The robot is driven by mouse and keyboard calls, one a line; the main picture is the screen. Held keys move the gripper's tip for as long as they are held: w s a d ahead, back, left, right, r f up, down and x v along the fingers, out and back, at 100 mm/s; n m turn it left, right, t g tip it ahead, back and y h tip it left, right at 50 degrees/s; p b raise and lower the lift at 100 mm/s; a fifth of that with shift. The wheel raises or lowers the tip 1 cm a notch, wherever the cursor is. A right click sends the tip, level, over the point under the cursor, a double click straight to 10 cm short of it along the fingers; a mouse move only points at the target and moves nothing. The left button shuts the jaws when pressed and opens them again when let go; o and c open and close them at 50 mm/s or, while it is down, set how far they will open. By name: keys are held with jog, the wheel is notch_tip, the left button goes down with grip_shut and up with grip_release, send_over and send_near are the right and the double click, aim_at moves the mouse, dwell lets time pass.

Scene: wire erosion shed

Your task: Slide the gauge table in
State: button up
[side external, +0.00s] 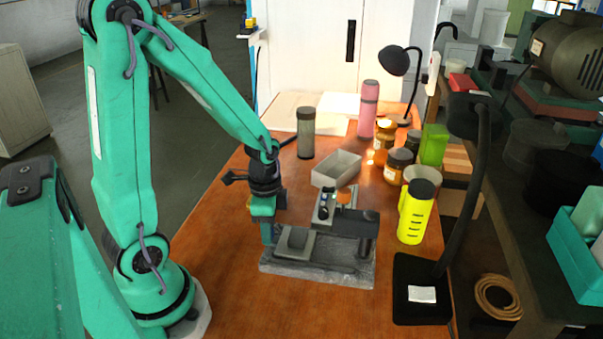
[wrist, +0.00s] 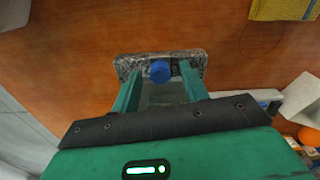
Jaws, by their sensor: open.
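The gauge stands on a grey stone base (side external: 315,270) at the front middle of the wooden bench. A flat grey plate with a darker block on it, which looks like the gauge table (side external: 297,243), sits at the base's left side. My gripper (side external: 268,238) points down at the left end of the base, just beside the plate. In the wrist view a blue knob (wrist: 160,72) shows between the two open green fingers of my gripper (wrist: 157,75). I cannot tell whether either finger touches it. The fingers and palm hide much of the table in that view.
A dark post (side external: 366,236) rises at the base's right. Behind stand a grey tray (side external: 337,168), a grey-green flask (side external: 305,133) and a pink flask (side external: 369,108). A yellow bottle (side external: 416,212) and a black lamp (side external: 424,285) are at the right. The bench front is clear.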

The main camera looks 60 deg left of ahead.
aim_at(290, 234)
grip_shut()
jog(key=shift+d, duration=0.1)
jog(key=shift+w+d, duration=1.65)
jog(key=shift+w, duration=0.15)
grip_release()
